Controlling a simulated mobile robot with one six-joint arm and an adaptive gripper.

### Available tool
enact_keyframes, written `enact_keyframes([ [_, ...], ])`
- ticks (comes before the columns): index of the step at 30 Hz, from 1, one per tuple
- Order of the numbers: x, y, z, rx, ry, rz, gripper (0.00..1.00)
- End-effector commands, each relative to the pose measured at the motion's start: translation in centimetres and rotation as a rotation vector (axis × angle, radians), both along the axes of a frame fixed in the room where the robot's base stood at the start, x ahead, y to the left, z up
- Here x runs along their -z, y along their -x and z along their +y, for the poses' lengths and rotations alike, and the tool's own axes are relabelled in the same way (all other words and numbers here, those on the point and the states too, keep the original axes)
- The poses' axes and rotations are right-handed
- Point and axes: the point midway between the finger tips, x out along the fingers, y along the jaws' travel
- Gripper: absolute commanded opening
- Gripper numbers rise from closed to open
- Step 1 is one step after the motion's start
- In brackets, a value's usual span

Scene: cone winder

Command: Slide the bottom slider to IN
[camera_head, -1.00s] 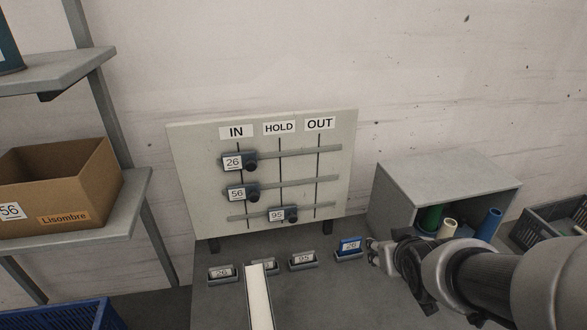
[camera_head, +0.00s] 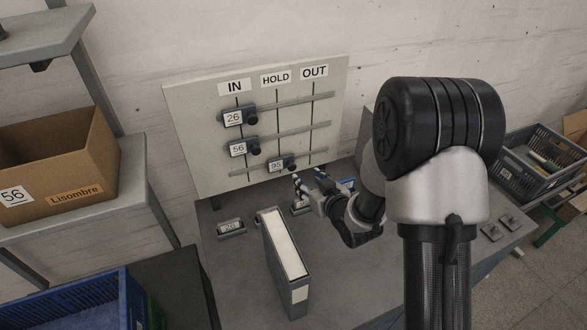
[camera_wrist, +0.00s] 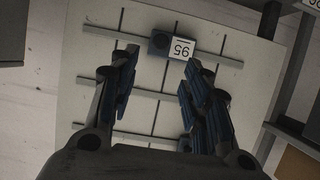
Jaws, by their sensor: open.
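The bottom slider (camera_head: 282,163), labelled 95, sits on the lowest rail (camera_head: 310,157) of the pale board (camera_head: 190,130), at the HOLD line. It also shows in the wrist view (camera_wrist: 171,46), upside down, ahead of and between my open fingers. My gripper (camera_head: 307,181) is open and empty, just below and to the right of this slider in the head view. In the wrist view my gripper (camera_wrist: 155,85) points at the board, with the slider beyond its fingertips. I see no contact. The sliders labelled 26 (camera_head: 235,117) and 56 (camera_head: 240,148) are both at the IN line.
An upright grey holder (camera_head: 285,255) with a white top stands on the table (camera_head: 235,275) in front of the board. A tag labelled 26 (camera_head: 230,228) lies left of it. Other tags are partly hidden by my arm. A cardboard box (camera_head: 75,165) is on the left shelf.

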Motion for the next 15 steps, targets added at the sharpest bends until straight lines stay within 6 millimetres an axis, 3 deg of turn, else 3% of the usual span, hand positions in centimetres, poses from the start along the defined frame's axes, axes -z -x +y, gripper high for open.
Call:
enact_keyframes([
  [9,2.8,-6.0,2.6,-0.001,0.0,-0.001,0.44],
  [15,4.1,-8.9,3.8,0.0,0.0,0.0,0.44],
])
